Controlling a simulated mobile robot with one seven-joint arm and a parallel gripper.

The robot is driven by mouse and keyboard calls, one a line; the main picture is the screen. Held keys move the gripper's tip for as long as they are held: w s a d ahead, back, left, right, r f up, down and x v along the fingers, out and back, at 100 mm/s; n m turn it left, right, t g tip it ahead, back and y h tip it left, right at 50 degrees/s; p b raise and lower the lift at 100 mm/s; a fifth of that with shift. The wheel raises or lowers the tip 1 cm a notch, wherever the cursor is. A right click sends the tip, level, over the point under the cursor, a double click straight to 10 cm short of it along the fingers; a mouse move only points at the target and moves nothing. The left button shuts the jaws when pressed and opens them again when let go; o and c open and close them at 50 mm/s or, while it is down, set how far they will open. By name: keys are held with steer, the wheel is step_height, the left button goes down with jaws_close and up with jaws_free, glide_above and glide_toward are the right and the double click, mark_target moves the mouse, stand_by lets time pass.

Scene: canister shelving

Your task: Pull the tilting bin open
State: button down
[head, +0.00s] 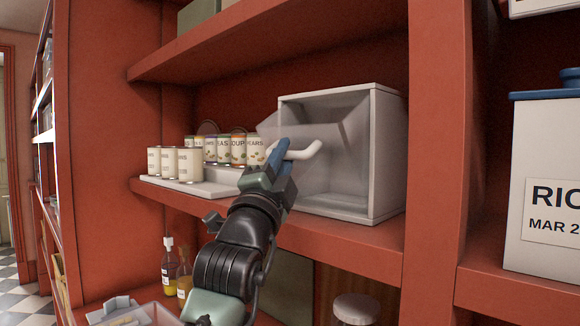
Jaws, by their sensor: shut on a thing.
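The tilting bin is a clear, see-through bin (335,150) in a white box frame (386,150) on the red shelf. Its front is tilted out at the top, toward the left of the frame. A white bar handle (308,150) sits on its front. My gripper (281,150), with blue fingers, is shut on the left part of the handle. The fingers hide the part of the handle that they hold. The bin looks empty, though the clear walls make its inside hard to read.
Several labelled cans (238,149) stand left of the bin, close to my gripper, with plain cream cans (174,163) on a white board. A red upright and a white RICE canister (545,180) are at right.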

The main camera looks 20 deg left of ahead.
steer(key=shift+s+a+f+b, duration=0.1)
steer(key=shift+s+f+b, duration=0.15)
steer(key=shift+f+b, duration=0.25)
steer(key=shift+f, duration=0.1)
steer(key=c, duration=1.1)
jaws_free()
steer(key=shift+s, duration=0.1)
steer(key=b+v, duration=0.5)
steer(key=v, duration=0.7)
steer(key=shift+s+f, duration=0.2)
steer(key=shift+s, duration=0.15)
